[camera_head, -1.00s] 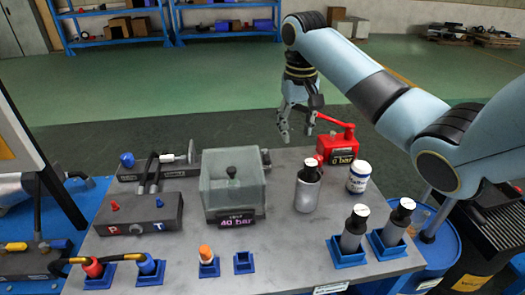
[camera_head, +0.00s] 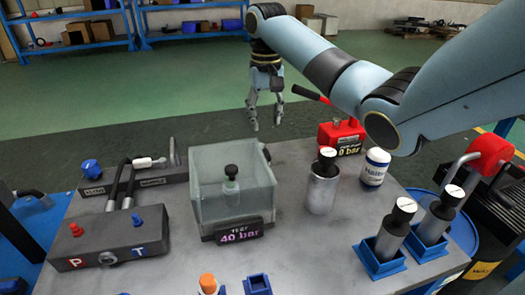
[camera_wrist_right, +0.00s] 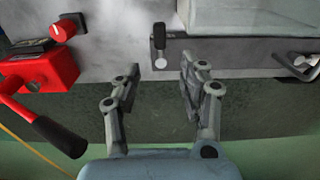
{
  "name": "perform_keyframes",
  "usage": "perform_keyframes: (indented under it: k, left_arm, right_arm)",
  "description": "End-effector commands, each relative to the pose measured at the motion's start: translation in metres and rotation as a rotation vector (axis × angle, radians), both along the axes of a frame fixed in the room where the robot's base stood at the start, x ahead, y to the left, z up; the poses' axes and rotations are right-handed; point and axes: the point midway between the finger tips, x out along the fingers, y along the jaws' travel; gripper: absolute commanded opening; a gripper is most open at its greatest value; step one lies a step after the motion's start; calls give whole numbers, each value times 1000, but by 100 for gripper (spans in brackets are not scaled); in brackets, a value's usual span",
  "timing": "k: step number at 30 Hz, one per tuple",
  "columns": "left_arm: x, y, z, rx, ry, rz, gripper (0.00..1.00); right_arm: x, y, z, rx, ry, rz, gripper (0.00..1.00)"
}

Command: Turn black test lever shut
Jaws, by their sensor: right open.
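A small black lever (camera_wrist_right: 159,36) stands on a grey block (camera_wrist_right: 225,52) along the bench's far edge in the right wrist view. In the head view this lever (camera_head: 267,152) shows small at the back right corner of the clear test box (camera_head: 215,195), whose sign reads 40 bar. My right gripper (camera_head: 265,122) points down behind the bench's far edge, open and empty. In the right wrist view its spread fingers (camera_wrist_right: 156,78) are in line with the lever, apart from it. My left gripper is not in view.
A red hand pump (camera_head: 340,136) reading 0 bar, with a black-gripped handle (camera_wrist_right: 58,136), stands beside the lever. A silver bottle (camera_head: 322,186) and white jar (camera_head: 374,168) stand in front.

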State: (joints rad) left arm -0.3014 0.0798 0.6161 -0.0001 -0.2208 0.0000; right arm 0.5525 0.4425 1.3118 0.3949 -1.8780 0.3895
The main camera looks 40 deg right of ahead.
Motion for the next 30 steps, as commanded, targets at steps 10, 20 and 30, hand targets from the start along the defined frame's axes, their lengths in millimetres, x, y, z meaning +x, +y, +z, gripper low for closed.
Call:
perform_keyframes:
  k: [10, 20, 30]
  left_arm:
    - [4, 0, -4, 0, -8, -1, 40]
    - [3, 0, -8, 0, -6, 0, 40]
    - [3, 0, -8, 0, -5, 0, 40]
  right_arm:
    - [-1, 1, -68, 1, 3, 0, 42]
    - [-1, 1, -95, -1, 0, 2, 42]
    - [-1, 0, -95, -1, 0, 2, 27]
